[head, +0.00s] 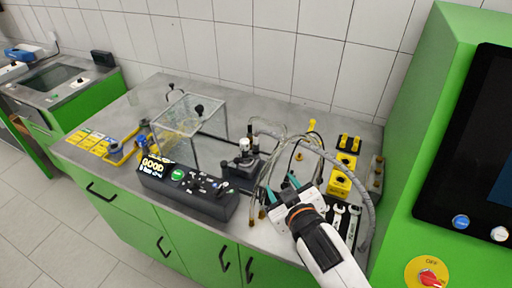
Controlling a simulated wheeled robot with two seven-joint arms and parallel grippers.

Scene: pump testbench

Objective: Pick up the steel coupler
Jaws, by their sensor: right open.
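My right gripper (282,188) reaches in from the lower right over the metal bench top. Its two teal fingertips are apart, in front of the hanging clear hoses (268,165). I cannot make out anything held between them. I cannot single out the steel coupler with certainty. Small metal fittings stand on a narrow grey rack (377,172) at the bench's right end, to the right of my gripper. Small hose ends also show close to my fingers, too small to identify. My left gripper is out of view.
A black control box (186,190) with a lit GOOD display and a clear guard box (190,125) stand left of my gripper. Yellow blocks (341,178) and wrenches (345,216) lie to its right. A green cabinet with a screen (480,140) bounds the right.

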